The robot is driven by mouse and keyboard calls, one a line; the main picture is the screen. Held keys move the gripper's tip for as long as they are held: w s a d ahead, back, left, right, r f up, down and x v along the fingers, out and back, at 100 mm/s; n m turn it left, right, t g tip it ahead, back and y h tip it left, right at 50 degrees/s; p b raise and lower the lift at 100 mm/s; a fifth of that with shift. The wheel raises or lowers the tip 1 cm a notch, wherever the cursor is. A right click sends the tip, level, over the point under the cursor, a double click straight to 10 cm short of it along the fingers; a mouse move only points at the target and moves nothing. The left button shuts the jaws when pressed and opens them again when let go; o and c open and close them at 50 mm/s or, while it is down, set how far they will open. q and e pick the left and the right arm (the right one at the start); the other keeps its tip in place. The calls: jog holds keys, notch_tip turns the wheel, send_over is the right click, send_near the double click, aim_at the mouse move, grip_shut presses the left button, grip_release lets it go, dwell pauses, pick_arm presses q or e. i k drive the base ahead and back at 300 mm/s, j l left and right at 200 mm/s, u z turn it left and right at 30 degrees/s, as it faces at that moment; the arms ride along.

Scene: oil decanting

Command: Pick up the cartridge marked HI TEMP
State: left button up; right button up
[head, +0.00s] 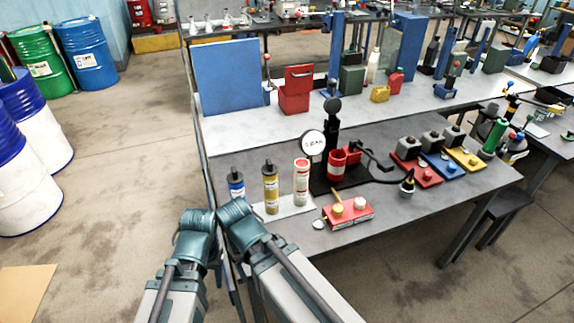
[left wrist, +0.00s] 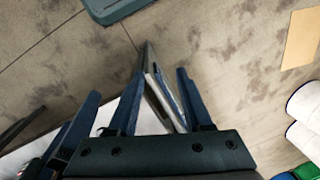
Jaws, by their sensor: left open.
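Three upright cartridges stand in a row near the table's left front corner in the head view: a blue one with a dark cap (head: 236,187), a yellow one with a dark cap (head: 270,190) and a white one with a red top (head: 301,182). Their print is too small to read, so I cannot tell which is marked HI TEMP. My left gripper (left wrist: 158,80) is open, with nothing gripped. The table's edge and the floor show beyond its fingers. In the head view arm links hide most of it, low and in front of the cartridges. No right gripper is recognisable.
The cartridges stand on a pale mat (head: 298,208). A red block with knobs (head: 348,214) lies to its right. A black stand with a round dial (head: 313,144) and a red cup (head: 340,164) are behind. Barrels (head: 28,177) stand at the left.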

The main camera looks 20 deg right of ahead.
aim_at(301, 165)
jog(key=k+l+z, duration=0.1)
jog(key=z, duration=0.25)
jog(key=l+z, duration=0.15)
jog(key=z, duration=0.2)
jog(key=k+l+z, duration=0.1)
jog(key=z, duration=0.25)
jog(key=i+l, duration=0.05)
